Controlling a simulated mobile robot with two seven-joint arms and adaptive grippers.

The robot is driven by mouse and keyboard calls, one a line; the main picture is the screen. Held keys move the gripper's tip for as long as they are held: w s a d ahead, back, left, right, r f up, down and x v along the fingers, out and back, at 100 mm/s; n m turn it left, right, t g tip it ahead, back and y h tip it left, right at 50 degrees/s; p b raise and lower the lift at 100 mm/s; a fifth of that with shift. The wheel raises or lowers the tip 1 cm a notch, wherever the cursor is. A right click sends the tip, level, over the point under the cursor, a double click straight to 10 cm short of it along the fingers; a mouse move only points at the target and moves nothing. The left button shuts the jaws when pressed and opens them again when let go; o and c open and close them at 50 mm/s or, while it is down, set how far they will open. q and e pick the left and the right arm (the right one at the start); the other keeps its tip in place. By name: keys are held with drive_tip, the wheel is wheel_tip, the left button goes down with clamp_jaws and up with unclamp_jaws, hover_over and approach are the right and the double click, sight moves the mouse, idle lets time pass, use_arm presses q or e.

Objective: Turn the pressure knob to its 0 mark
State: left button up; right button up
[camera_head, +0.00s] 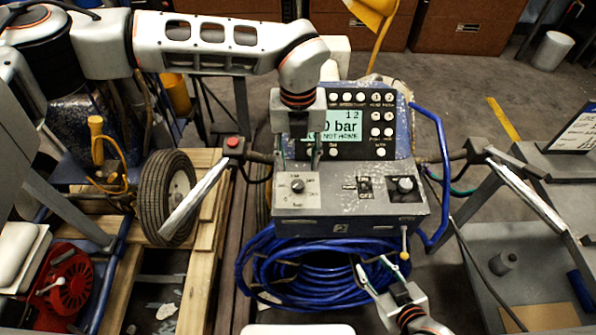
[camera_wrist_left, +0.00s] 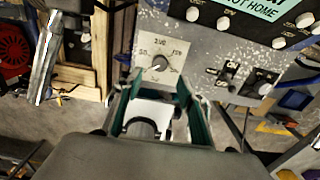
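The pressure knob (camera_head: 298,186) is a small dark round knob on a light square dial plate (camera_head: 285,199) at the left of the machine's front panel. The left wrist view shows the same knob (camera_wrist_left: 160,63) with printed marks around it; its exact setting is too small to read. My left gripper (camera_head: 299,163) points down above and just behind the knob, fingers apart and empty. In the left wrist view, the fingertips (camera_wrist_left: 158,86) lie just below the knob, apart from it. My right gripper (camera_head: 376,271) is open and empty, low in front of the machine.
A display (camera_head: 340,126) reads "0 bar" and "NOT HOME", partly hidden by my left gripper. A blue hose coil (camera_head: 262,270) hangs below. Handlebars flank the panel, the left one with a red button (camera_head: 233,142).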

use_arm(q)
drive_tip(key=shift+r, duration=2)
